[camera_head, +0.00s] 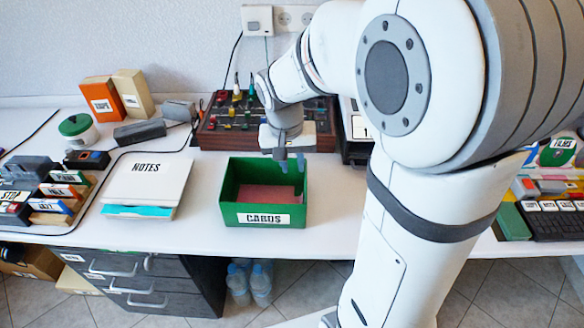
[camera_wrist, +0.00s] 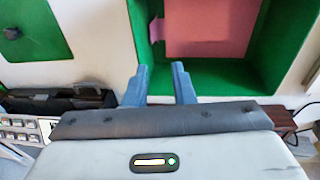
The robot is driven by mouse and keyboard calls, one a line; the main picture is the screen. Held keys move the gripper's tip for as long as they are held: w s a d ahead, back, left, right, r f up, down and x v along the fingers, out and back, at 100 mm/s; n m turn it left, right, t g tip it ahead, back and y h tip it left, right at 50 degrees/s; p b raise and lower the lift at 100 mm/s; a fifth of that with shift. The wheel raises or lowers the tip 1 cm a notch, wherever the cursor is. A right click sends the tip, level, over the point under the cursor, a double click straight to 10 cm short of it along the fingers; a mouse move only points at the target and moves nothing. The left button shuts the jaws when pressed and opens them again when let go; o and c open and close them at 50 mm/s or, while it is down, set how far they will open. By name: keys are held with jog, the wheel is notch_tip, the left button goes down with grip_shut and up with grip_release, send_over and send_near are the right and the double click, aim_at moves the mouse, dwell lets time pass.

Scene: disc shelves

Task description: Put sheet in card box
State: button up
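The green card box (camera_head: 264,216), labelled CARDS, stands open on the white table in the head view. A pinkish-red sheet (camera_head: 266,194) lies flat inside it, low down. In the wrist view the green box (camera_wrist: 222,78) fills the upper right, with the pink sheet (camera_wrist: 212,28) inside. My gripper (camera_head: 291,164) is above the box's back right part, pointing down. In the wrist view its two blue fingers (camera_wrist: 159,68) are apart with nothing between them. The sheet is clear of the fingers.
A white NOTES box (camera_head: 148,184) with a cyan sheet stands left of the card box. A control panel (camera_head: 262,136) with knobs and tools is behind. A green surface with a dark knob (camera_wrist: 34,28) shows in the wrist view. My arm hides the table right of the box.

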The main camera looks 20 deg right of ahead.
notch_tip(320, 180, up, 9)
jog(key=a+p, duration=0.1)
jog(key=s+f+n+t+y, duration=0.1)
jog(key=s+f+n, duration=0.2)
jog(key=s, duration=1)
jog(key=shift+s+d+f, duration=0.15)
jog(key=shift+d+f, duration=0.15)
jog(key=shift+f, duration=0.55)
jog(key=shift+r, duration=0.1)
